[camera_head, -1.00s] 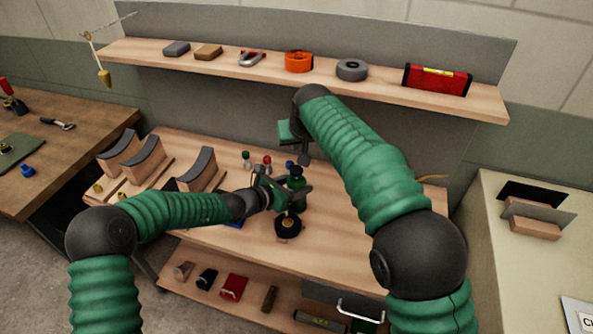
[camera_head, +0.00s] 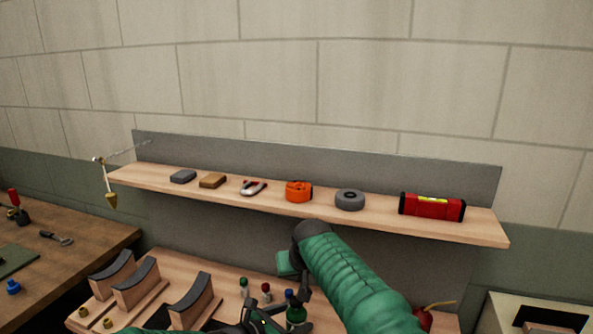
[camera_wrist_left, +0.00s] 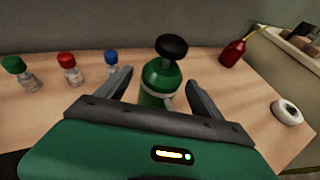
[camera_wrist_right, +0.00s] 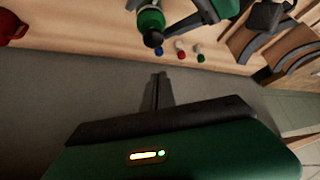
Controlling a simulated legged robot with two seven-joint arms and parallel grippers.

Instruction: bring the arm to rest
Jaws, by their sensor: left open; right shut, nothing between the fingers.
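My left gripper (camera_head: 278,324) is at the bottom edge of the head view, partly cut off, beside a green bottle (camera_head: 296,315). In the left wrist view its open fingers (camera_wrist_left: 162,88) stand on either side of the green bottle with a black knob (camera_wrist_left: 172,47); I cannot tell whether they touch it. My right gripper (camera_head: 304,288) hangs below the bent right wrist, in front of the back panel. In the right wrist view its fingers (camera_wrist_right: 160,88) are shut and empty, apart from the bottle (camera_wrist_right: 150,22).
A wall shelf (camera_head: 385,222) above holds an orange tape roll (camera_head: 299,191), a grey roll (camera_head: 350,199) and a red level (camera_head: 432,206). Curved cradles (camera_head: 195,300) stand left on the bench. Small capped vials (camera_wrist_left: 68,70) and a red bottle (camera_wrist_left: 232,52) stand near the green bottle.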

